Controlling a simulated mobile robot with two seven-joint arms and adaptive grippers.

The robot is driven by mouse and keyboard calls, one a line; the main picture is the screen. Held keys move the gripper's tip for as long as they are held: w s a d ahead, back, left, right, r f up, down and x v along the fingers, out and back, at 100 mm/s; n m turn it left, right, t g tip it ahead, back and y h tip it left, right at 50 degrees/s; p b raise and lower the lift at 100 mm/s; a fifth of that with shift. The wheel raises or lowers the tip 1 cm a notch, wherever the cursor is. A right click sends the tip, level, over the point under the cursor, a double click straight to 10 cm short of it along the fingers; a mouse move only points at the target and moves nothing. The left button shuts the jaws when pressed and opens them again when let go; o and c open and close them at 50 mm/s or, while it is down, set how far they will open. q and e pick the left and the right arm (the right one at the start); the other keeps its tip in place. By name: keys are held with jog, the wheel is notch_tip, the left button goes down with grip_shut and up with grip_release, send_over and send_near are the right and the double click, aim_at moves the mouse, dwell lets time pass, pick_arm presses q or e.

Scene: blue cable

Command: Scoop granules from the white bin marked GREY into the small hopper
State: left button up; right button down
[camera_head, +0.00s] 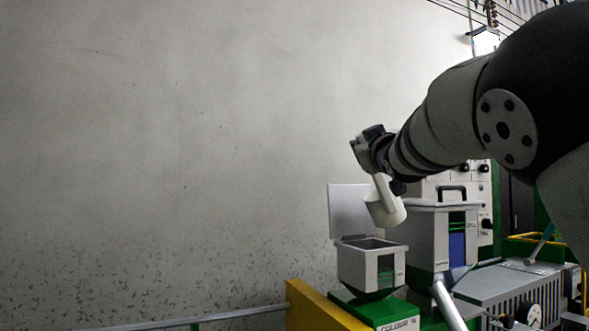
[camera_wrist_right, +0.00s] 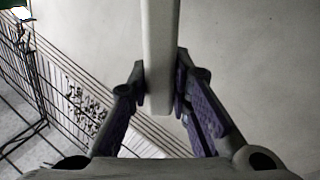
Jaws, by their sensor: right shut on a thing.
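My right gripper (camera_head: 376,160) is shut on the handle of a white scoop (camera_head: 385,208). In the right wrist view, the fingers (camera_wrist_right: 161,92) press on both sides of the pale handle (camera_wrist_right: 160,45). The scoop's cup hangs tilted below the gripper, above and slightly right of the small hopper's opening in the picture. I see no granules in or falling from it. The small hopper (camera_head: 360,268) is a light grey box with an open top, its lid (camera_head: 350,211) raised behind it. The white bin marked GREY and my left gripper are not in view.
A larger grey hopper (camera_head: 427,240) with a black-handled lid and a blue window stands right of the small one. A grey machine housing (camera_head: 513,284) with a gauge is at lower right. A yellow beam (camera_head: 315,305) is at the front. The wall side at left is clear.

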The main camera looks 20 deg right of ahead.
jog(key=d+r+m+g, duration=0.2)
jog(key=d+r+m, duration=0.3)
jog(key=d+r, duration=0.1)
jog(key=shift+w+d+r+m+b, duration=0.15)
jog(key=shift+w+r+m+b, duration=0.2)
jog(key=shift+r, duration=0.2)
jog(key=shift+s, duration=0.1)
